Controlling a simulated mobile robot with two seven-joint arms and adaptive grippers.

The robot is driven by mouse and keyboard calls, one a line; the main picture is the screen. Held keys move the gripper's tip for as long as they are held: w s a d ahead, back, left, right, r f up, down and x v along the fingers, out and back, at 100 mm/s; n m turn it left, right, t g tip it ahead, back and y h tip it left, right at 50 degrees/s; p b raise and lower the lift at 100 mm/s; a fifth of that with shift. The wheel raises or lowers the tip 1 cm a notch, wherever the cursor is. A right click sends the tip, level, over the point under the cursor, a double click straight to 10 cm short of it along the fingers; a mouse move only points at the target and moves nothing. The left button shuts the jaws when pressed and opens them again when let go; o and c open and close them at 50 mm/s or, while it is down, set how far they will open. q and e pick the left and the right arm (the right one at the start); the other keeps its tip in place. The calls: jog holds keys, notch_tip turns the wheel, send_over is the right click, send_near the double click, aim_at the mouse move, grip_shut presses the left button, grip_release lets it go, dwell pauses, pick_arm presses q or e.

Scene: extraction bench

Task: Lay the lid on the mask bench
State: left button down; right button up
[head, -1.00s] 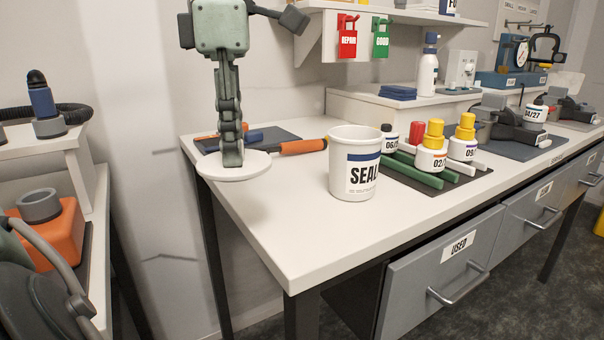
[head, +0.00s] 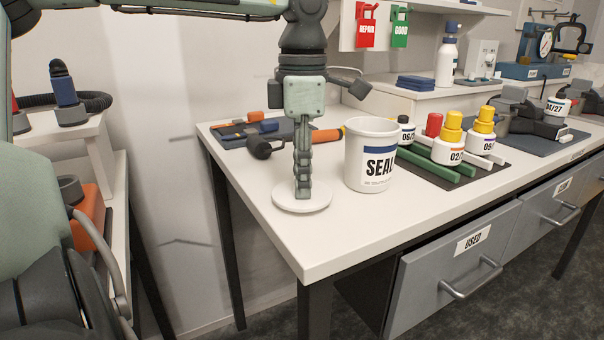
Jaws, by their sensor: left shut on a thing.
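The lid (head: 318,200) is a flat white disc with a small raised part in the middle. My left gripper (head: 302,190) points straight down and is shut on the middle of the lid. The lid is level, low over the near left part of the white bench top (head: 345,222); I cannot tell whether it touches. My right gripper is not in view.
Behind the lid, a dark mat (head: 232,133) holds tools, one with an orange handle (head: 327,135). Right of the tub, labelled bottles (head: 449,153) stand by green bars (head: 432,166). The front left bench corner is clear. Another bench (head: 70,138) stands at left.

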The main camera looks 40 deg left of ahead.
pick_arm(q)
jog(key=shift+f, duration=0.15)
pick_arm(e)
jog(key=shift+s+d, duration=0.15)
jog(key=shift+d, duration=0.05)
pick_arm(q)
jog(key=c, duration=1.3)
grip_release()
jog(key=shift+c, duration=0.2)
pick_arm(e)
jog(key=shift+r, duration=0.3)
pick_arm(q)
jog(key=shift+r, duration=0.3)
notch_tip(320, 180, up, 12)
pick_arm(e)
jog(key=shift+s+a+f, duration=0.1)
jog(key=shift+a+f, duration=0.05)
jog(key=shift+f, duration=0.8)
pick_arm(q)
jog(key=shift+f, duration=0.1)
